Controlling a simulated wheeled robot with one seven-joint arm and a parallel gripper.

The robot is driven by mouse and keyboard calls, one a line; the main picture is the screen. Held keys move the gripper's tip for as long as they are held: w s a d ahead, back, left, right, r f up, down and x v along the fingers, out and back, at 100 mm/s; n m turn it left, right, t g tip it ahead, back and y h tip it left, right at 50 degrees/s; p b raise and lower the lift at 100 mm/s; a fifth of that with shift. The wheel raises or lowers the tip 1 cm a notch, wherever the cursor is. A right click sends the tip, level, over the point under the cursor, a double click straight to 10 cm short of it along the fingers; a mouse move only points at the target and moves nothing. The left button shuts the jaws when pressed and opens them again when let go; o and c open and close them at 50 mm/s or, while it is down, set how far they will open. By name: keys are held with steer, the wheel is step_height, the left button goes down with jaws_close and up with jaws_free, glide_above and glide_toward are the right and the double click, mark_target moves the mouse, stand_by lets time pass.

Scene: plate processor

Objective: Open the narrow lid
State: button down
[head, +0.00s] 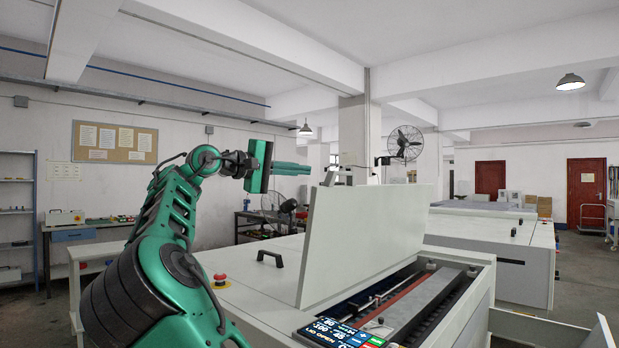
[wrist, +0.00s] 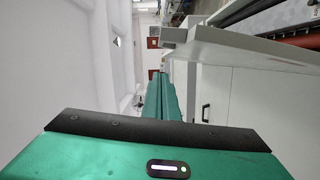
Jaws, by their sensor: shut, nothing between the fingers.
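The narrow lid (head: 365,240) is a flat light-grey panel on the plate processor. It stands raised and steeply tilted, with the inside of the machine exposed in front of it. In the wrist view what appears to be the same lid (wrist: 250,50) juts out at upper right. My gripper (head: 306,169) is in the air at the lid's upper left, apart from it. Its long green fingers are together and empty; they also show in the wrist view (wrist: 161,78).
The processor's wide top (head: 240,285) carries a black handle (head: 270,258) and a red button (head: 221,280). A display (head: 335,332) at the front reads "LID OPEN". Rollers (head: 400,310) lie in the open bay. The air around my gripper looks clear.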

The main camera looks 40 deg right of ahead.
steer(key=shift+s+d+f, duration=0.1)
steer(key=shift+s+d, duration=0.2)
steer(key=shift+s, duration=0.4)
steer(key=shift+s+d+f, duration=0.15)
steer(key=shift+s+d, duration=0.1)
steer(key=shift+s, duration=0.4)
steer(key=shift+s+d+f, duration=0.1)
steer(key=shift+s+d, duration=0.2)
steer(key=shift+s, duration=0.4)
